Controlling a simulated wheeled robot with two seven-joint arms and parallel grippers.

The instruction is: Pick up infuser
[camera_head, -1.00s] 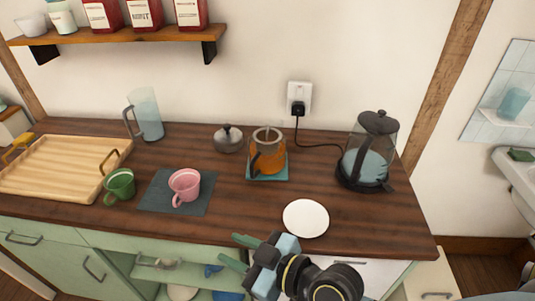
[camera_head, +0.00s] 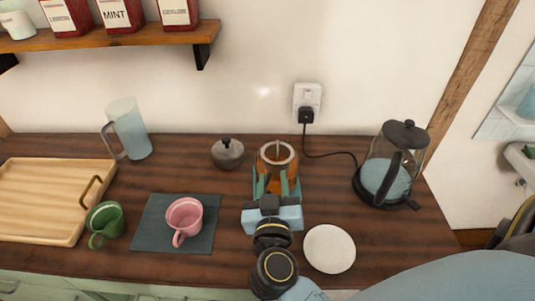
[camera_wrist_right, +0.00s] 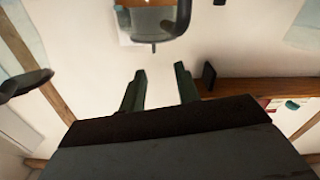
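My left gripper is not in view.
A glass kettle (camera_head: 387,175) with a cord stands right, a white plate (camera_head: 329,249) front right. A lidded grey pot (camera_head: 227,154) is left of the vessel. A pink cup (camera_head: 184,218), green cup (camera_head: 104,222), blue jug (camera_head: 129,130) and wooden tray (camera_head: 50,200) are further left.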

